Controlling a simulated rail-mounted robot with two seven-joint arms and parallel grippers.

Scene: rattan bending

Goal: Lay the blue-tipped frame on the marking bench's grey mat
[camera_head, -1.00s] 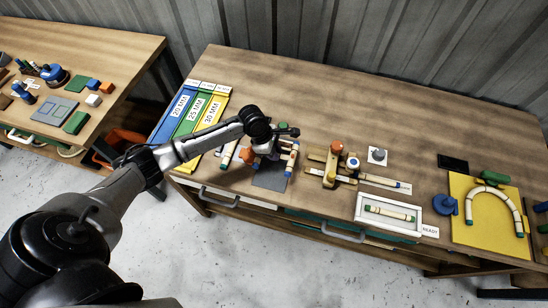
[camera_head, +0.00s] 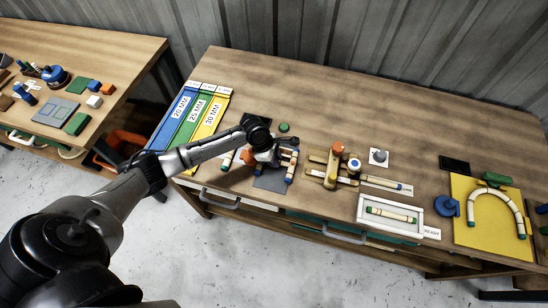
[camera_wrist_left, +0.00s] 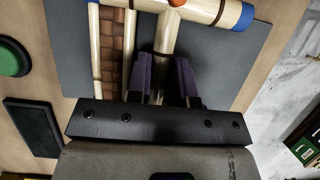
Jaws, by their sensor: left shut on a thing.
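The blue-tipped frame (camera_wrist_left: 207,10) is made of pale rods with a brown woven panel. In the left wrist view, one blue tip shows at the upper right. My left gripper (camera_wrist_left: 165,65) is shut on one of its pale rods. In the head view, the frame (camera_head: 291,167) is partly hidden by my left gripper (camera_head: 266,160), over the grey mat (camera_head: 270,183). The mat (camera_wrist_left: 65,45) fills the background behind the frame in the wrist view. I cannot tell whether the frame touches it. My right gripper is out of view.
A green disc (camera_head: 284,127) and a dark pad (camera_head: 256,119) lie behind the mat. Labelled blue, green and yellow bins (camera_head: 205,112) stand left. A wooden jig (camera_head: 330,170), a white tray (camera_head: 390,231) and a yellow board (camera_head: 475,237) lie right. The bench's back is clear.

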